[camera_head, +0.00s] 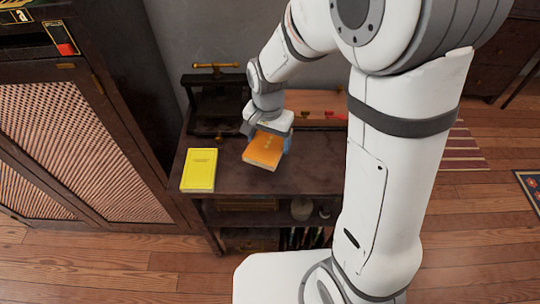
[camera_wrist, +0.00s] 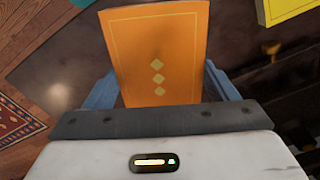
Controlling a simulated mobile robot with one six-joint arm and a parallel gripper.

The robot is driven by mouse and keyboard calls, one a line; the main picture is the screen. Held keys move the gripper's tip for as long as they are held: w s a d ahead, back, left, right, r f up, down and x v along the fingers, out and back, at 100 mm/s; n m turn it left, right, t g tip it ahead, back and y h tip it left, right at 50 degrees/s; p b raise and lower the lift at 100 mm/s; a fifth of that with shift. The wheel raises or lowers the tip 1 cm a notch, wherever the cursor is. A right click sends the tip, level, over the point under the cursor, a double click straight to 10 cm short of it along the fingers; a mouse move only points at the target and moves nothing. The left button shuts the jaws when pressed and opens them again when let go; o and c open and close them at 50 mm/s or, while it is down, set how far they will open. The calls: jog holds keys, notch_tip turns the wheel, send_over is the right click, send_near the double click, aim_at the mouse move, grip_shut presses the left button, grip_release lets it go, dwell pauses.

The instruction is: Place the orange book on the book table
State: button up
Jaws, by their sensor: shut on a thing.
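The orange book (camera_head: 263,152) is at my gripper over the dark wooden table (camera_head: 232,184), near its middle. My gripper (camera_head: 268,138) is shut on the orange book, which also shows in the wrist view (camera_wrist: 157,50) with its cover facing the camera. Its blue-grey fingers (camera_wrist: 160,92) stand at the book's left and right edges. I cannot tell whether the book's underside touches the table top. A yellow book (camera_head: 199,169) lies flat on the left part of the table, apart from the orange book; its corner shows at the wrist view's upper right (camera_wrist: 285,9).
A dark press-like device (camera_head: 216,100) with a brass handle stands at the table's back left. A wooden board with red items (camera_head: 325,115) lies at the back. A cabinet (camera_head: 75,130) stands left. Bare table top shows between and in front of the books.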

aim_at(268, 142)
notch_tip(268, 142, down, 3)
jog(key=shift+f, duration=0.1)
jog(key=shift+a+f+b, duration=0.15)
jog(key=shift+f+b, duration=0.15)
jog(key=shift+f, duration=1.9)
jog(key=shift+f, duration=0.15)
jog(key=o, duration=1)
